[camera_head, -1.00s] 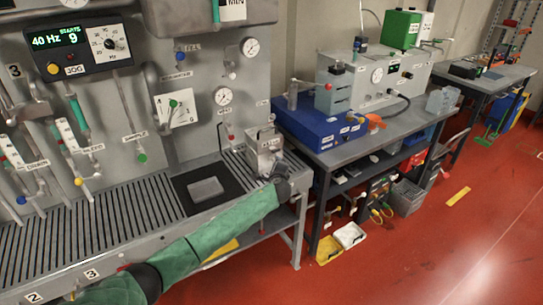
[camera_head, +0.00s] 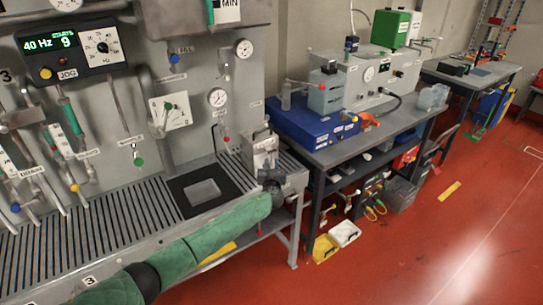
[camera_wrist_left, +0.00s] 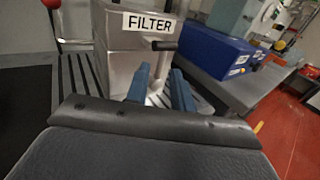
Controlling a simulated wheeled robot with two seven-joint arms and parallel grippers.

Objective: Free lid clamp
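The metal filter box (camera_head: 263,150) stands at the right end of the slatted bench, with a handle on top. In the left wrist view, the box (camera_wrist_left: 122,62) carries a FILTER label, and a dark bar (camera_wrist_left: 165,46) sticks out at its right side, probably part of the clamp. My left gripper (camera_head: 272,177) is at the lower front of the box. Its two blue fingers (camera_wrist_left: 162,84) stand apart below the bar, with no object clearly held between them. Whether a finger touches the box cannot be told. My right gripper is out of view.
A dark mat with a pale block (camera_head: 203,191) lies left of the box. The blue case (camera_head: 310,125) stands on the neighbouring table to the right. A wall panel with valves and gauges rises behind the bench. Open red floor (camera_head: 440,240) lies to the right.

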